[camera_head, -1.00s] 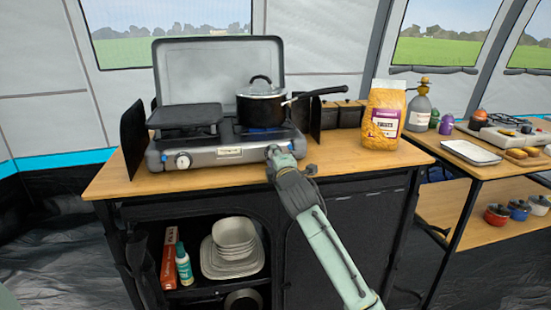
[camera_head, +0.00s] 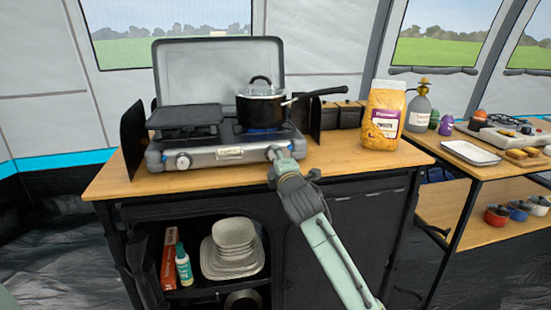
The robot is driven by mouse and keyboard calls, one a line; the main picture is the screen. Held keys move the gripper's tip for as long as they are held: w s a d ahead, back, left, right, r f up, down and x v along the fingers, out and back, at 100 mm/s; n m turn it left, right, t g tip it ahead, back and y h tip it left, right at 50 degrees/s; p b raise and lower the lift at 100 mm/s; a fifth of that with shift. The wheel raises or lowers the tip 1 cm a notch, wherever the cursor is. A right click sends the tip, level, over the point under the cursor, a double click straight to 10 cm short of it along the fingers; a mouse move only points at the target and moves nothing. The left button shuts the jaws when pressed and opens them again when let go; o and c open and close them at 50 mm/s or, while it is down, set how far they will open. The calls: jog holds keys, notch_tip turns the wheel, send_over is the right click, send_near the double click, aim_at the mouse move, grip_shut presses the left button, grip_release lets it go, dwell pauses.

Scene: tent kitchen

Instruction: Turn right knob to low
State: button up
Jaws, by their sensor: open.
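A grey two-burner camping stove (camera_head: 215,158) stands on the wooden counter with its lid up. My gripper (camera_head: 279,154) is at the right end of the stove's front panel, in front of where the right knob sits. The knob is mostly hidden behind my gripper, so its setting cannot be read. My fingers are small in this view; they are open and close around or against the knob, but contact is unclear. The left knob (camera_head: 183,160) is in plain view. A blue flame shows under the black pot (camera_head: 261,104) on the right burner.
A dark griddle plate (camera_head: 184,116) covers the left burner. A pasta bag (camera_head: 383,115) stands on the right of the counter. The front counter strip (camera_head: 130,182) is clear.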

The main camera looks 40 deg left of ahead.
jog(key=shift+v, duration=2.75)
jog(key=shift+s+r, duration=0.1)
